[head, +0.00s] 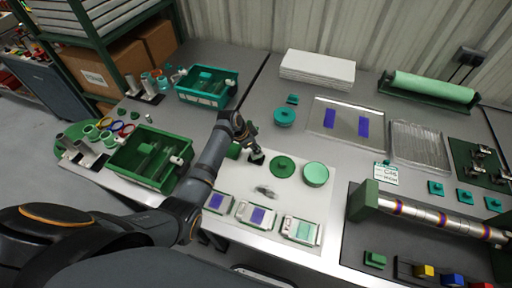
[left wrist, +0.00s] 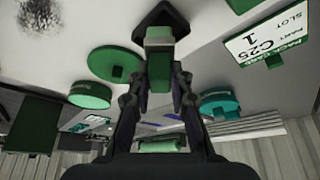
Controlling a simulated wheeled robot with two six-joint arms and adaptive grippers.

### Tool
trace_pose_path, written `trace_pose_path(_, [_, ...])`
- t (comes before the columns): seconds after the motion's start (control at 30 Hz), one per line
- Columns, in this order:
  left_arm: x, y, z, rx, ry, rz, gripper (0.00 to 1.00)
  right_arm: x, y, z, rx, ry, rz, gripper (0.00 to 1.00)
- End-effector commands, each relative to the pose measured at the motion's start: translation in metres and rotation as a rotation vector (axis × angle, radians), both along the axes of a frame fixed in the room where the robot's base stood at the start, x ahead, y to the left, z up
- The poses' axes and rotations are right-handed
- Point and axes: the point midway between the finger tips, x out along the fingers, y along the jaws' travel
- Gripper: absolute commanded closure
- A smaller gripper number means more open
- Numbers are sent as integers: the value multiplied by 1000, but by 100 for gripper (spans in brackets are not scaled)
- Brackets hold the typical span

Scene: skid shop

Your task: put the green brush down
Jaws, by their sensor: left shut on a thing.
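My left gripper (head: 254,148) is low over the white mat on the bench, left of two round green pieces. In the left wrist view my left gripper (left wrist: 160,72) is shut on the green brush (left wrist: 160,42), a green block with a wider dark part at its far end. I cannot tell whether the brush touches the mat. In the head view the brush is mostly hidden by the fingers. My right gripper is not in view.
A dark green disc (head: 283,166) and a lighter green round piece (head: 316,175) stand close to the right. A grey smudge (head: 265,191) marks the white mat (head: 240,179). A green bin (head: 152,157) is on the left. Flat packs (head: 302,231) line the front edge.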

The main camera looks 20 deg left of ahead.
Motion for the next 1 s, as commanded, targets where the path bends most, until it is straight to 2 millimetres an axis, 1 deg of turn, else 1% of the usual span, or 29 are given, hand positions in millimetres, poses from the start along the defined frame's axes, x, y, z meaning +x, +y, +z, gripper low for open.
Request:
trace_pose_path(0.2, [0,0,-7,-1,-1,0,100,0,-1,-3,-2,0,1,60])
trace_pose_path(0.3, [0,0,-6,0,-1,0,100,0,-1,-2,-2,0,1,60])
trace_pose_path(0.33, [0,0,-6,-1,-1,0,76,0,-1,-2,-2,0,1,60])
trace_pose_path(0.47, [0,0,-6,-1,-1,0,58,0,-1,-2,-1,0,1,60])
trace_pose_path(0.77, [0,0,-5,-1,-1,0,57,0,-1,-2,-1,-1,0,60])
trace_pose_path(0.83, [0,0,1,0,-2,0,57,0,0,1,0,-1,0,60])
trace_pose_path(0.9, [0,1,11,1,-4,0,57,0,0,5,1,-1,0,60])
trace_pose_path(0.93, [-2,4,15,1,-3,0,57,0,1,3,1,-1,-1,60])
trace_pose_path(1.0, [-6,10,30,3,-5,2,57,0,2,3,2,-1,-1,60])
